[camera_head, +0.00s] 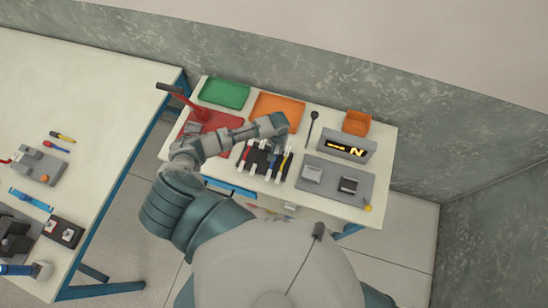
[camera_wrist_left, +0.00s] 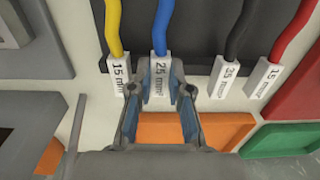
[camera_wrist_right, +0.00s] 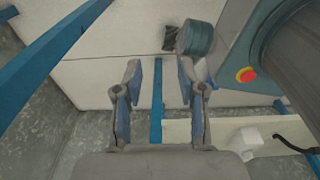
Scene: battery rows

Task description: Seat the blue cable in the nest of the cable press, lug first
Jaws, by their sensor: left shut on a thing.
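In the left wrist view the blue cable (camera_wrist_left: 162,28) ends in a white block marked 25 mm² (camera_wrist_left: 160,75). My left gripper (camera_wrist_left: 160,92) is shut on that block, a finger on each side. In the head view my left gripper (camera_head: 280,127) is above the cable row (camera_head: 263,160), hiding part of it. What looks like the cable press, a red base (camera_head: 222,120) with a long lever (camera_head: 182,95), stands left of the row; its nest cannot be made out. My right gripper (camera_wrist_right: 160,80) is open and empty above the floor.
Yellow (camera_wrist_left: 113,30), black (camera_wrist_left: 246,30) and red (camera_wrist_left: 292,35) cables stand close beside the blue one. Green (camera_head: 224,93) and orange (camera_head: 277,110) trays lie behind.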

